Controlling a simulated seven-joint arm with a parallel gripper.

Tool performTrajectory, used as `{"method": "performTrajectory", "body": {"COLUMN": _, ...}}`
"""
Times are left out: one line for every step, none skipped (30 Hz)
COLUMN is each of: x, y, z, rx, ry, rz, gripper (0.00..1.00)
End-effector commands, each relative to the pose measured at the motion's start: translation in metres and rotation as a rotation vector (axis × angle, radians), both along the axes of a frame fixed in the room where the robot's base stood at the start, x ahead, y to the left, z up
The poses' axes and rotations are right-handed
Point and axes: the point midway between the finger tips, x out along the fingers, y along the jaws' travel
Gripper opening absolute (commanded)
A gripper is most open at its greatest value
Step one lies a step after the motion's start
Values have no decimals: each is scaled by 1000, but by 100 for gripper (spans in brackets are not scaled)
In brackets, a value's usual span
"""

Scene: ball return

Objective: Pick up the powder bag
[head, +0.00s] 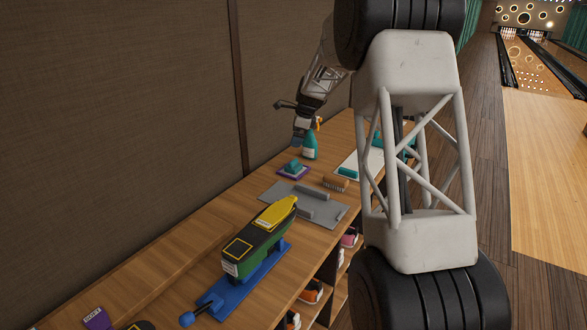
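A small teal lump (294,165) sits on a purple square pad (283,174) on the wooden counter; it looks like the powder bag, but it is too small to be sure. My gripper (296,125) is above and behind it in the picture, over the counter near the wall, apart from the lump. The gripper is small and dark here, and I cannot tell whether its fingers are open or shut. Its lower end overlaps the top of a teal spray bottle (310,146) in the picture; contact cannot be told.
A grey tray (270,196) with grey bars and a brown brush (335,183) lie nearby. A green-and-black device with a yellow top (272,213) stands on a blue base in front. Shoes (311,292) fill shelves below. The wall borders the counter's left. My arm hides the counter's right part.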

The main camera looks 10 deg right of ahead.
Motion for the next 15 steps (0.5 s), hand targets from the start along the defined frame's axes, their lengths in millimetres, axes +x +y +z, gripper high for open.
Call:
{"method": "performTrajectory", "body": {"x": 11, "y": -2, "z": -10, "rx": 11, "ry": 7, "rz": -27, "gripper": 100}}
{"method": "performTrajectory", "body": {"x": 17, "y": -4, "z": -15, "rx": 17, "ry": 11, "rz": -45, "gripper": 100}}
{"method": "performTrajectory", "body": {"x": 25, "y": -5, "z": -21, "rx": 26, "ry": 15, "rz": -68, "gripper": 100}}
{"method": "performTrajectory", "body": {"x": 31, "y": -6, "z": -27, "rx": 33, "ry": 18, "rz": -86, "gripper": 100}}
{"method": "performTrajectory", "body": {"x": 37, "y": -8, "z": -31, "rx": 39, "ry": 22, "rz": -103, "gripper": 100}}
{"method": "performTrajectory", "body": {"x": 45, "y": -9, "z": -38, "rx": 49, "ry": 27, "rz": -127, "gripper": 100}}
{"method": "performTrajectory", "body": {"x": 50, "y": -10, "z": -44, "rx": 55, "ry": 31, "rz": -143, "gripper": 100}}
{"method": "performTrajectory", "body": {"x": 56, "y": -11, "z": -48, "rx": 63, "ry": 34, "rz": -162, "gripper": 100}}
{"method": "performTrajectory", "body": {"x": 63, "y": -13, "z": -55, "rx": 72, "ry": 39, "rz": -185, "gripper": 100}}
{"method": "performTrajectory", "body": {"x": 69, "y": -14, "z": -61, "rx": 79, "ry": 43, "rz": -202, "gripper": 100}}
{"method": "performTrajectory", "body": {"x": 74, "y": -16, "z": -66, "rx": 85, "ry": 46, "rz": -220, "gripper": 100}}
{"method": "performTrajectory", "body": {"x": 81, "y": -18, "z": -73, "rx": 94, "ry": 52, "rz": -243, "gripper": 100}}
{"method": "performTrajectory", "body": {"x": 86, "y": -19, "z": -78, "rx": 100, "ry": 55, "rz": -261, "gripper": 100}}
{"method": "performTrajectory", "body": {"x": 92, "y": -20, "z": -84, "rx": 107, "ry": 60, "rz": -278, "gripper": 100}}
{"method": "performTrajectory", "body": {"x": 99, "y": -22, "z": -91, "rx": 117, "ry": 63, "rz": -302, "gripper": 100}}
